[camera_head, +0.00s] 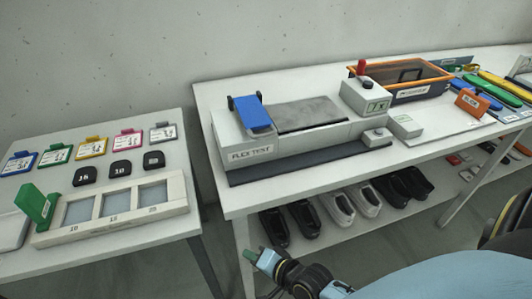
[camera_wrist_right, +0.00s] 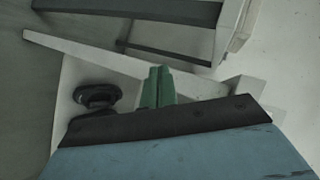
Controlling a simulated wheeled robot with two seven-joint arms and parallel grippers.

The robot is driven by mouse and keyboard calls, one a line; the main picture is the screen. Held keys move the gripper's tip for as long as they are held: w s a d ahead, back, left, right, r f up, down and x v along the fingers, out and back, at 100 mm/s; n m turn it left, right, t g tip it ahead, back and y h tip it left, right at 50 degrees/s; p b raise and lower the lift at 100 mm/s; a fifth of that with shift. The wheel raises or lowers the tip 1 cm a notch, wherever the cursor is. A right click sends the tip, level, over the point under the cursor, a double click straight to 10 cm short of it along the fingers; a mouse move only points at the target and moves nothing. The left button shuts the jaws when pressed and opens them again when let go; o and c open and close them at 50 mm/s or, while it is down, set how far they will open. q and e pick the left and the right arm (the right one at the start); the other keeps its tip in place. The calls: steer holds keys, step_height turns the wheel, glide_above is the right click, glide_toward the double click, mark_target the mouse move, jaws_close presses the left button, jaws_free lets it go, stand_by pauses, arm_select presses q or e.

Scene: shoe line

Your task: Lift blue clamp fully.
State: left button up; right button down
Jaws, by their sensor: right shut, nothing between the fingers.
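The blue clamp (camera_head: 251,112) is a flat blue plate with dark brackets at the left end of the grey flex test machine (camera_head: 300,137). It slopes down toward the front of the machine, over the label. How far it is raised is hard to tell. My right gripper (camera_head: 250,254) is low in front of the table, well below the clamp and apart from it. Its green fingers are together and empty in the right wrist view (camera_wrist_right: 158,86). My left gripper is not in view.
The white table's front edge (camera_head: 330,192) lies between my right gripper and the machine. Several shoes (camera_head: 337,207) stand on the shelf below. A side table (camera_head: 90,262) is at the left.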

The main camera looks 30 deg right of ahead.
step_height(320, 180, up, 10)
steer(key=w+a+m+t+y, duration=0.2)
steer(key=m, duration=0.1)
steer(key=w+d+r+m+t+h, duration=0.1)
steer(key=d+r+m+t, duration=0.1)
steer(key=m, duration=0.2)
steer(key=d+r+m+t+h, duration=0.1)
steer(key=d+r+m+t, duration=0.1)
steer(key=m, duration=0.3)
steer(key=w+d+r+m+t+h, duration=0.1)
steer(key=r+m+t+h, duration=0.1)
steer(key=m, duration=0.3)
steer(key=shift+w+d+r+t+b, duration=0.25)
steer(key=shift+w+d+t+b, duration=0.15)
steer(key=shift+t, duration=0.1)
steer(key=d+m+h, duration=0.2)
steer(key=m, duration=0.1)
steer(key=d+m+t+h, duration=0.1)
steer(key=d+m+h, duration=0.1)
steer(key=m+h, duration=0.1)
steer(key=s+d+r+m+h, duration=0.1)
steer(key=d+m+h, duration=0.1)
steer(key=m, duration=0.2)
steer(key=shift+d+m+t+h, duration=0.15)
steer(key=shift+m+t+h, duration=0.15)
steer(key=shift+w, duration=0.1)
